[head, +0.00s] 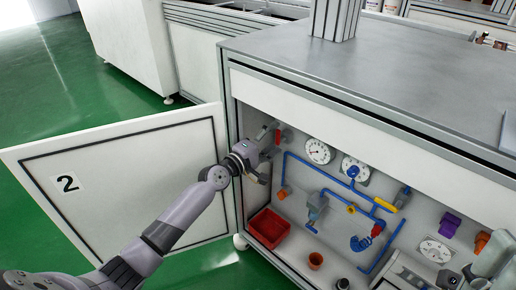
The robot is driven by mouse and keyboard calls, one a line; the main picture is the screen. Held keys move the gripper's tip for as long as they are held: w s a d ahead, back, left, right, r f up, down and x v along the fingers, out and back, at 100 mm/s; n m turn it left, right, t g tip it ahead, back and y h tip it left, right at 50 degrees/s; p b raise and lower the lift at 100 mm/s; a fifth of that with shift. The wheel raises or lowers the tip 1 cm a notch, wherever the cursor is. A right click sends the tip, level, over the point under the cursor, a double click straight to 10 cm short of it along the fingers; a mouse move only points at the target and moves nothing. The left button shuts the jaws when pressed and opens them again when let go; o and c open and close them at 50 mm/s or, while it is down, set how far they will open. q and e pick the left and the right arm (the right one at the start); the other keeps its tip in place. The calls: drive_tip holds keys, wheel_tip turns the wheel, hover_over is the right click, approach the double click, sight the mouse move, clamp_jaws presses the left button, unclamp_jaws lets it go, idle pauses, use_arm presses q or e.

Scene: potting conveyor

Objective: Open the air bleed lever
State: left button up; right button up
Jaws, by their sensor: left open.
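The cabinet (300,225) under the workbench stands open and shows blue pipes and valves on its back panel. A small red lever (278,137) sits at the upper left of the panel. A yellow lever (385,205) and a red handle (376,230) sit on the blue pipes further right. I cannot tell for sure which one is the air bleed lever. My left gripper (269,166) is open at the left of the cabinet, just below the upper red lever. I cannot tell whether it touches it.
The white door (130,180) marked 2 is swung open to the left, behind my left arm. Two round gauges (318,151) are on the panel. The steel benchtop (290,50) overhangs the opening.

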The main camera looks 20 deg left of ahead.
use_arm(q)
drive_tip(key=v, duration=1)
drive_tip(key=shift+s, duration=0.1)
